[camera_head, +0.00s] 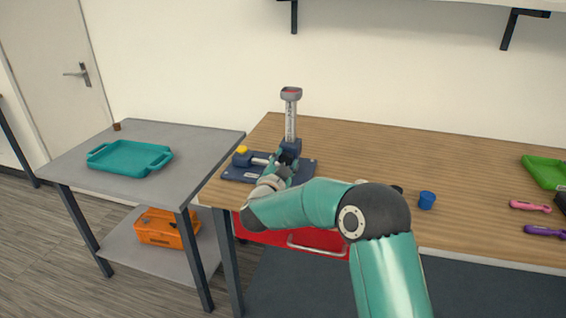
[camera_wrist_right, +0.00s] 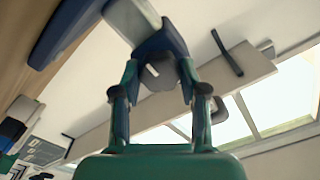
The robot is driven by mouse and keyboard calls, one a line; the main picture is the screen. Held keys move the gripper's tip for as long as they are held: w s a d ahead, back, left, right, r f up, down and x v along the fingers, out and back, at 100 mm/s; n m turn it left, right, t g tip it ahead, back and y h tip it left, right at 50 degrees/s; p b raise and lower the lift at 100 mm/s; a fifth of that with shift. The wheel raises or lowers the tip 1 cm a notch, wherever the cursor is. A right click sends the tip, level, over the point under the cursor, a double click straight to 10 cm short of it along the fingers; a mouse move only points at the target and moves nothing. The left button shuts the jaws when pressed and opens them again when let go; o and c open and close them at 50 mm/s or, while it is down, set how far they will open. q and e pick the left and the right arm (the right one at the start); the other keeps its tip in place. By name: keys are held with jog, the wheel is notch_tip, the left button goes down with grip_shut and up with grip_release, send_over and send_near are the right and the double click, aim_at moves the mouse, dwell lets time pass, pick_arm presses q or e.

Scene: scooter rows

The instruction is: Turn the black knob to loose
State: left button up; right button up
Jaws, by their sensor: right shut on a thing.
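The device stands on the wooden table, with a dark blue base plate (camera_head: 240,175), an upright pale scale column (camera_head: 291,122) and a grey cup-like top (camera_head: 291,94). A yellow knob (camera_head: 241,150) sits at its left side. My right gripper (camera_head: 284,163) is at the foot of the column and hides part of the blue block there. In the right wrist view its two fingers are shut on the black knob (camera_wrist_right: 159,75), which shows dark grey between them, just below the blue block (camera_wrist_right: 165,38). My left gripper is not in view.
A blue cup (camera_head: 427,201), a pink tool (camera_head: 530,206), a purple tool (camera_head: 545,231) and a green tray (camera_head: 546,170) lie to the right. A grey side table at left holds a teal tray (camera_head: 130,158), with an orange box (camera_head: 167,229) below. The table's middle back is clear.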

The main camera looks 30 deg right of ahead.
jog(key=o, duration=1.1)
jog(key=shift+w+f, duration=0.1)
jog(key=shift+f, duration=0.2)
jog(key=shift+c, duration=0.2)
jog(key=shift+o, duration=0.4)
jog(key=shift+r, duration=0.1)
jog(key=shift+s+a, duration=0.35)
jog(key=shift+a, duration=0.1)
jog(key=v, duration=1.1)
